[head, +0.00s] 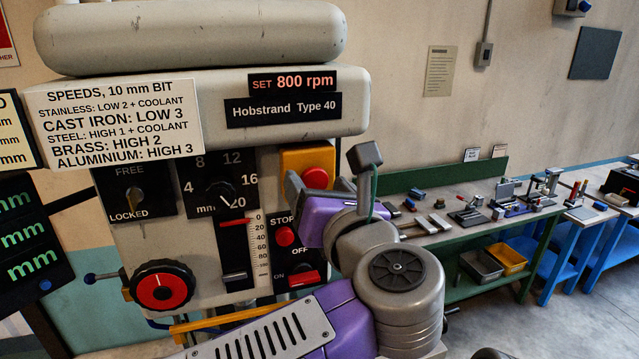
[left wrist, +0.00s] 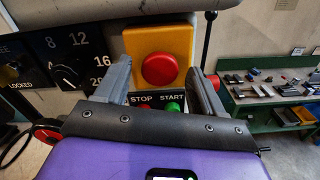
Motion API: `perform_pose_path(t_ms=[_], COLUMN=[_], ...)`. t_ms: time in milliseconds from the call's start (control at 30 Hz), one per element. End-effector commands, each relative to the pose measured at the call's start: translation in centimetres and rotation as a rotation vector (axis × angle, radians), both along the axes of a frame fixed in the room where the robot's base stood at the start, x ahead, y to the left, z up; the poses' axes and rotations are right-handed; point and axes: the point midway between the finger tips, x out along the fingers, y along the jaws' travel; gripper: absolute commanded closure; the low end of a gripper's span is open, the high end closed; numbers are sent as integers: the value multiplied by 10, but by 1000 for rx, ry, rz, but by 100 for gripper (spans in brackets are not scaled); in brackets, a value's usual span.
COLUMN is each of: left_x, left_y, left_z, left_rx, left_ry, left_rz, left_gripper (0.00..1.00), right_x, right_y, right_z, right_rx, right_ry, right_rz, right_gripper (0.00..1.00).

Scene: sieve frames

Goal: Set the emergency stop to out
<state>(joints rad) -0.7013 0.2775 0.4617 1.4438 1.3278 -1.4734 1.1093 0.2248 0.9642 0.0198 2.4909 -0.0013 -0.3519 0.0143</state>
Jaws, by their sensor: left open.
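The emergency stop is a red mushroom button (head: 316,178) on a yellow box (head: 292,160) at the machine's right front. In the left wrist view the red button (left wrist: 159,69) shows whole, centred in the yellow housing (left wrist: 134,43). I cannot tell whether it is pressed in or out. My left gripper (head: 314,187) is open, just in front of and slightly below the button. In the left wrist view its two grey fingers (left wrist: 161,78) stand left and right of the button, with nothing between them; contact is not visible. My right gripper is not in view.
Below the box are a red STOP button (head: 285,236), partly hidden START controls and an on/off switch (head: 304,278). A speed dial (head: 219,199) and red-centred knob (head: 162,287) sit left. A dark lever (left wrist: 208,40) stands close right. A workbench (head: 440,236) lies beyond.

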Motion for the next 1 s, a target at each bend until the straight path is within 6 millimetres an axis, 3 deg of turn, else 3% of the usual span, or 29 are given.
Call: perform_pose_path(t_ms=[233,667,833,1000], left_x=[1,0,-1,-15], left_y=[0,0,-1,-5], left_z=[0,0,-1,-2], left_rx=[0,0,0,-2], left_ry=[0,0,-1,-1], left_rz=[0,0,-1,-2], left_gripper=[34,100,100,100], right_x=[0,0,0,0], right_y=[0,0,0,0], right_z=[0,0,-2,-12], right_rx=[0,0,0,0], right_ry=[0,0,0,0], right_rz=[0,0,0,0], right_gripper=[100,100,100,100])
